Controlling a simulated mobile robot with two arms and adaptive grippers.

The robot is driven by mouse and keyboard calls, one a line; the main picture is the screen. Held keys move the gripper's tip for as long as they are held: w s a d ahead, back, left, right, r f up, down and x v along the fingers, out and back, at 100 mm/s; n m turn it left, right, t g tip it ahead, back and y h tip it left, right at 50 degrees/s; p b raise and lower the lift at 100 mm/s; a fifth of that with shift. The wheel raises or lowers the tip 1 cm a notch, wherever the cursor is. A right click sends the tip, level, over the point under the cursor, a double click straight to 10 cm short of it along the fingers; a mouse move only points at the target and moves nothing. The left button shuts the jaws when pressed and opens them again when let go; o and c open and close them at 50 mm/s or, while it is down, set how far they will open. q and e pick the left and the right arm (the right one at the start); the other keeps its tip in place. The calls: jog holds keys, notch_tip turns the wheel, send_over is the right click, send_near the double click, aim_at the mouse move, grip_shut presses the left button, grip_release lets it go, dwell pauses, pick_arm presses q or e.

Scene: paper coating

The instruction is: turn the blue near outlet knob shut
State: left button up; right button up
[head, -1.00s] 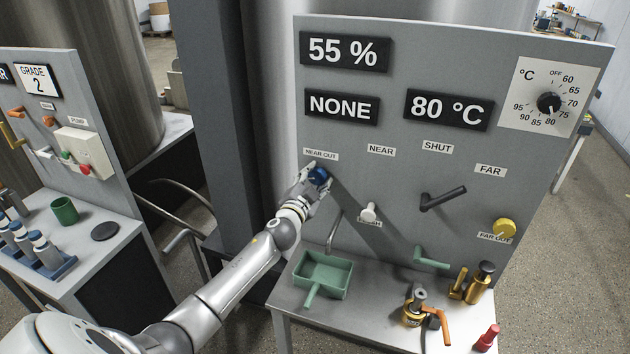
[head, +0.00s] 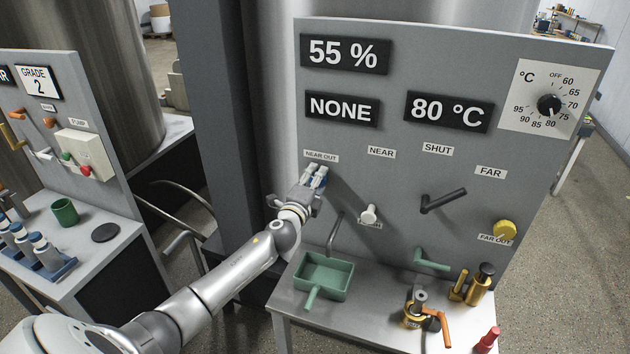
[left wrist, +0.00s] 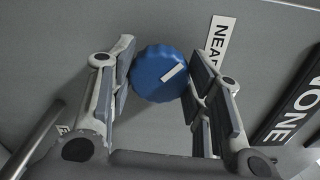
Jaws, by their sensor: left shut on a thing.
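The blue near outlet knob (left wrist: 158,76) is round with a ribbed edge and a white mark on its face. It sits on the grey panel below the NEAR OUT label (head: 321,156). In the left wrist view the white mark points to the upper right of that picture. My left gripper (head: 314,177) is shut on the knob, with one finger on each side of it. In the head view the fingers hide most of the knob. My right gripper is in neither view.
A white knob (head: 369,213), a dark lever (head: 443,199) and a yellow knob (head: 504,230) are on the panel to the right. Below, a table bears a green tray (head: 347,281) and brass fittings (head: 412,318). A black dial (head: 549,104) is at upper right.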

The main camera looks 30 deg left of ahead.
pick_arm(q)
jog(key=shift+m+p, duration=0.85)
jog(key=shift+m, duration=4.05)
jog(key=shift+f, duration=0.1)
jog(key=o, duration=1)
jog(key=shift+s, duration=0.15)
jog(key=v, duration=1.2)
